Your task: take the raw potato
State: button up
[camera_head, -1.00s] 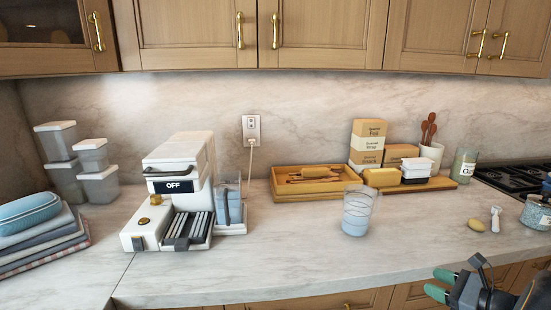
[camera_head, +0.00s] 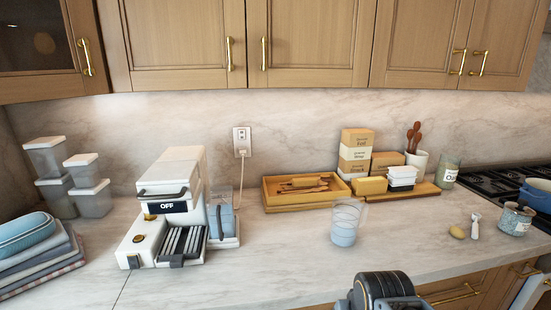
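The raw potato (camera_head: 457,232) looks like a small tan oval lying on the marble counter at the right. It lies just left of a small white upright utensil (camera_head: 475,226). A dark, rounded part of my arm shows at the bottom edge, right of centre. My gripper's fingers do not show in this view, so I cannot see their state. The potato is unobstructed.
A clear glass (camera_head: 345,222) stands left of the potato. A labelled pot (camera_head: 515,218) stands to its right, near the stove (camera_head: 500,182). Behind are a wooden tray (camera_head: 270,206) and stacked boxes (camera_head: 355,153). The counter in front of the potato is clear.

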aim_at(456, 232)
jog(key=z, duration=0.6)
jog(key=k, duration=0.25)
jog(key=z, duration=0.7)
jog(key=i, duration=0.4)
jog(key=z, duration=1.45)
jog(key=i, duration=1.9)
jog(key=u, duration=2.9)
